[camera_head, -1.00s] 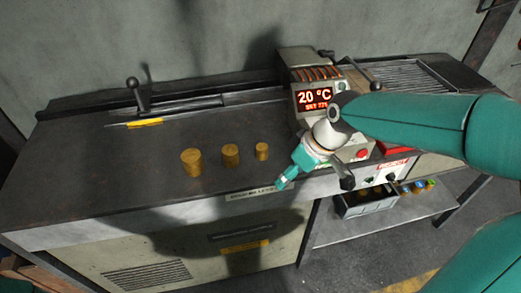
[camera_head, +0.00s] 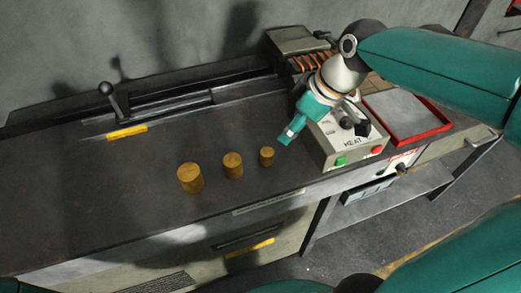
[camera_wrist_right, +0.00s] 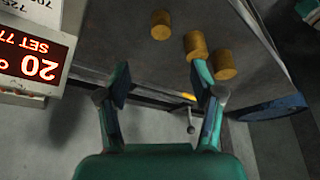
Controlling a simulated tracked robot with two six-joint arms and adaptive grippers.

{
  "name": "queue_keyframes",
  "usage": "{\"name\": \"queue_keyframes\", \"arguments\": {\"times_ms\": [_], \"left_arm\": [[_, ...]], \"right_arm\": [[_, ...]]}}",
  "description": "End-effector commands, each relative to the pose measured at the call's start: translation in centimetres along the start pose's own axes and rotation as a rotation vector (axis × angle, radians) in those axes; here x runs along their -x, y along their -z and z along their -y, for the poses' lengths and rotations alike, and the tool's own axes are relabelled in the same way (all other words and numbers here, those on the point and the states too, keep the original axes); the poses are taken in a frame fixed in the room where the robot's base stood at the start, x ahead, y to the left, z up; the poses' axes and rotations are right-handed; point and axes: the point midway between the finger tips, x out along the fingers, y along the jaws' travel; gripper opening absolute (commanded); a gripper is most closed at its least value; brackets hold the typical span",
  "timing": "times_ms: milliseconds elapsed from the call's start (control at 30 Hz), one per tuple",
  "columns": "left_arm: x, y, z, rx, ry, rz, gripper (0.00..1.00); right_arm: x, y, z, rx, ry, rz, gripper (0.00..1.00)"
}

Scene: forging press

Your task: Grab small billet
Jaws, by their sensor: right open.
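The small billet (camera_head: 267,156) is a short golden-brown cylinder standing upright on the dark bench top, the rightmost of a row of three in the head view. The medium billet (camera_head: 233,166) and the large billet (camera_head: 190,178) stand to its left. My right gripper (camera_head: 290,133) is just above and to the right of the small billet, apart from it. In the right wrist view the gripper (camera_wrist_right: 161,82) is open with nothing between its fingers. The small billet (camera_wrist_right: 160,25) appears there beyond the fingertips, left of the other two. My left gripper is not in view.
The heater box (camera_head: 345,137) with buttons stands right of the billets, close under my right arm. Its display (camera_wrist_right: 33,62) shows in the wrist view. A red-rimmed tray (camera_head: 408,117) lies further right. A lever (camera_head: 115,101) stands at the back left. The bench left of the billets is clear.

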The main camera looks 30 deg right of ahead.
Motion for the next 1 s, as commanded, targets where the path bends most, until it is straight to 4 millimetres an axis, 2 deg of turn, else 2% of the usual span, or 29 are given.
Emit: {"name": "queue_keyframes", "arguments": {"times_ms": [400, 500, 767, 1000], "left_arm": [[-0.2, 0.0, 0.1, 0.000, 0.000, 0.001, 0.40], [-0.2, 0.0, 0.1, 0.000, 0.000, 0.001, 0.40], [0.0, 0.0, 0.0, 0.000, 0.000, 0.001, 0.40], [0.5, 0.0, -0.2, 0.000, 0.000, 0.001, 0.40]], "right_arm": [[-8.8, 0.5, 0.4, 0.015, 0.010, 0.006, 0.66], [-10.0, 0.6, 0.4, 0.015, 0.009, 0.003, 0.66], [-11.6, 0.6, 0.4, 0.015, 0.009, 0.003, 0.66], [-15.0, 0.6, 0.3, 0.016, 0.010, 0.005, 0.66]]}}
